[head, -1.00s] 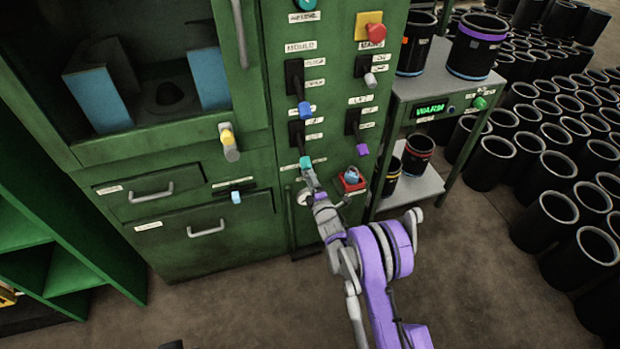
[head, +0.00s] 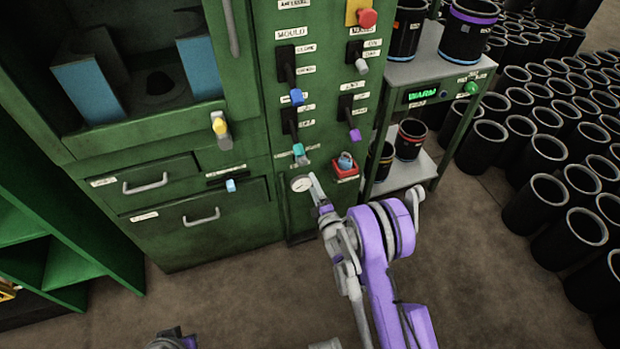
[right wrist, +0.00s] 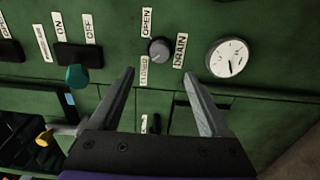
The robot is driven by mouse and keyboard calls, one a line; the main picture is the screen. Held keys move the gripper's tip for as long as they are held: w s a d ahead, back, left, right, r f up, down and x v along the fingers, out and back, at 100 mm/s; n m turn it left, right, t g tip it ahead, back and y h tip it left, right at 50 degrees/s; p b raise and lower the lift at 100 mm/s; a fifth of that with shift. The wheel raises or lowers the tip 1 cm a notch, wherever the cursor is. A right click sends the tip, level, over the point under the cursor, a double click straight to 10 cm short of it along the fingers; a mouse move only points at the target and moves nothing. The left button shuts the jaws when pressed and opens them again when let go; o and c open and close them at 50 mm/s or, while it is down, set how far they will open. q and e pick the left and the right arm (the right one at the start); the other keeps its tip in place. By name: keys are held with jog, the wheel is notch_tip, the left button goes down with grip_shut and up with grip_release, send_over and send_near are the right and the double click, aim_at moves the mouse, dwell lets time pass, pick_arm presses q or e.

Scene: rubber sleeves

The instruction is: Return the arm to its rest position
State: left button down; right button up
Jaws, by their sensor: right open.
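My right arm (head: 380,250) is purple and grey and reaches up from the lower right of the head view toward the green machine's control panel. My right gripper (head: 315,188) is just in front of the panel, below the levers. In the right wrist view its two fingers (right wrist: 165,100) are spread with nothing between them. A grey drain knob (right wrist: 159,50) and a gauge (right wrist: 227,58) are on the panel beyond the fingers. A teal-tipped lever (right wrist: 77,76) is left of the fingers and apart from them.
The green machine (head: 225,243) fills the left and middle. A grey cart (head: 425,68) with black sleeves (head: 468,35) stands right of the panel. Many black sleeves (head: 535,203) stand on the floor at the right. The floor (head: 250,290) in front is clear.

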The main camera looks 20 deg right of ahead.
jog(key=shift+s, duration=0.25)
dwell(0.3)
jog(key=s+r+m+g+h, duration=0.2)
jog(key=s+r+m+g, duration=0.5)
jog(key=s+r+m, duration=0.5)
jog(key=s+a+m+g+y, duration=0.1)
jog(key=s+a+m+g, duration=0.15)
jog(key=s, duration=1.05)
jog(key=s+a+m+g, duration=0.1)
jog(key=s+m+g, duration=0.3)
jog(key=s, duration=0.8)
pick_arm(q)
notch_tip(320, 180, up, 23)
jog(key=w+t+p, duration=0.1)
jog(key=p, duration=1.9)
jog(key=shift+w+f, duration=0.15)
jog(key=shift+w, duration=0.15)
pick_arm(e)
notch_tip(320, 180, up, 24)
jog(key=w, duration=0.1)
jog(key=shift+w+d+f+t, duration=0.2)
jog(key=shift+w+f+t, duration=0.05)
jog(key=shift+t, duration=0.2)
